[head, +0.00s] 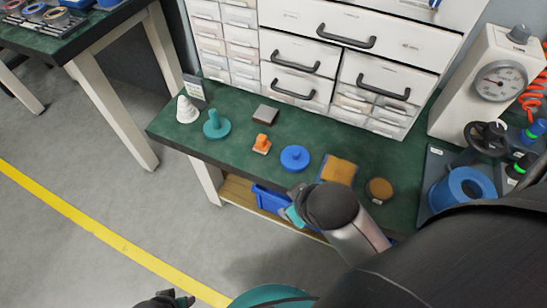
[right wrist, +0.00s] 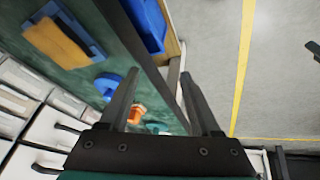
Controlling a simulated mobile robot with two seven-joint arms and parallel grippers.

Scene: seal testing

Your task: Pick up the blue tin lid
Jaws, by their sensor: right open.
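The blue tin lid (head: 295,158), a round disc with a raised knob, lies on the green bench top between an orange piece and a tan sponge-like block. In the right wrist view the lid (right wrist: 106,82) is left of the fingers, partly hidden behind one. My right gripper (right wrist: 159,75) is open and empty, its fingers spread near the bench's front edge. In the head view my right arm's wrist hides most of it, just in front of the lid. My left gripper (head: 168,300) only peeks in at the bottom edge; its jaws are unclear.
The orange piece (head: 262,144), teal knobbed piece (head: 216,124), white cone (head: 187,110), grey block (head: 265,114), tan block (head: 339,169) and brown round tin (head: 379,190) stand around. Drawers (head: 325,52) line the back. A blue bin (head: 270,200) sits below.

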